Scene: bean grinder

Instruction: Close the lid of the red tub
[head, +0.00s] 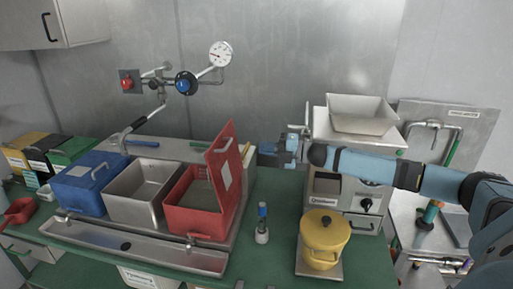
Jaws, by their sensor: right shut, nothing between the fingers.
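The red tub (187,220) sits at the right end of a row of three tubs on the green counter. Its red lid (222,167) stands up nearly vertical along the tub's right side, with a pale label on it, so the tub is open. My right gripper (268,150) is shut and empty. It is just to the right of the raised lid in the picture, at about the height of the lid's upper half; I cannot tell whether it touches. My left gripper is not in view.
A blue lidded tub (88,182) and an open steel tub (136,203) stand left of the red tub. A yellow pot (323,236) and a small bottle (262,225) stand in front.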

